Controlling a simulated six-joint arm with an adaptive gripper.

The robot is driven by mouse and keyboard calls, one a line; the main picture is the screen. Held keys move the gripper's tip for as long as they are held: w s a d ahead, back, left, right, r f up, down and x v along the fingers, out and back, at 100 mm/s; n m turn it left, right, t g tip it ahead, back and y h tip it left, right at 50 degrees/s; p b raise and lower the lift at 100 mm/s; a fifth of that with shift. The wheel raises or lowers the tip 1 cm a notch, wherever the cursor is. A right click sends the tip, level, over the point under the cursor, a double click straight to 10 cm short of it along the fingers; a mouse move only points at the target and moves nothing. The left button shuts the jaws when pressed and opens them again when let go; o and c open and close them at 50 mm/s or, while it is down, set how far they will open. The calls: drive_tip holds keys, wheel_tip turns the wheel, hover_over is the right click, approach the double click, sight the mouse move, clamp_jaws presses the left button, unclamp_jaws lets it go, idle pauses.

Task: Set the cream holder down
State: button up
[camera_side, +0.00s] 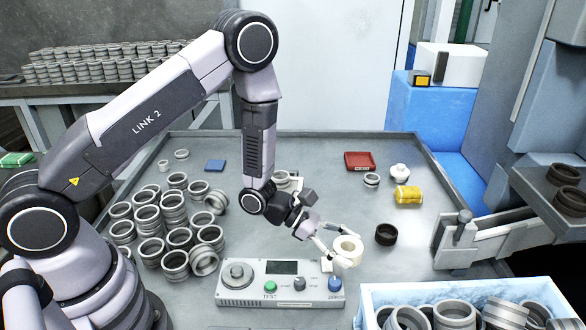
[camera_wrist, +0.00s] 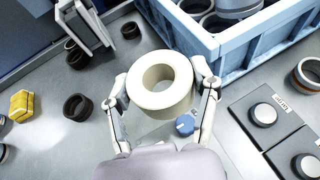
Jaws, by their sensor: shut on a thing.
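The cream holder (camera_side: 347,249) is a thick ring with a round hole. In the wrist view the cream holder (camera_wrist: 160,84) sits between the two fingers of my gripper (camera_wrist: 163,97), which touch it on both sides. In the side view my gripper (camera_side: 336,246) is shut on it, near the right end of the control box. The holder appears to be above the table; its exact height I cannot tell.
The grey control box (camera_side: 253,296) with knobs and buttons lies just below. A blue crate (camera_side: 372,296) of rings stands at front right. A dark ring (camera_side: 386,234), yellow part (camera_side: 408,195) and red tray (camera_side: 360,161) lie to the right. Grey rings crowd the left; the table centre is fairly clear.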

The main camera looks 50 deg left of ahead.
drive_tip(key=s+a+n+t+y, duration=0.15)
drive_tip(key=s+a, duration=0.25)
drive_tip(key=a, duration=1.1)
hover_over(324, 238)
drive_tip(key=s+d, duration=0.1)
drive_tip(key=s, duration=0.1)
drive_tip(key=shift+n+t, duration=0.25)
drive_tip(key=shift+n, duration=0.1)
wheel_tip(324, 238, down, 9)
drive_tip(key=shift+d+r, duration=0.1)
drive_tip(key=shift+d, duration=0.05)
drive_tip(key=shift+w+f, duration=0.2)
drive_tip(key=shift+f, duration=1.6)
drive_tip(key=shift+f, duration=0.15)
drive_tip(key=o, duration=1.2)
drive_tip(key=shift+c, duration=0.2)
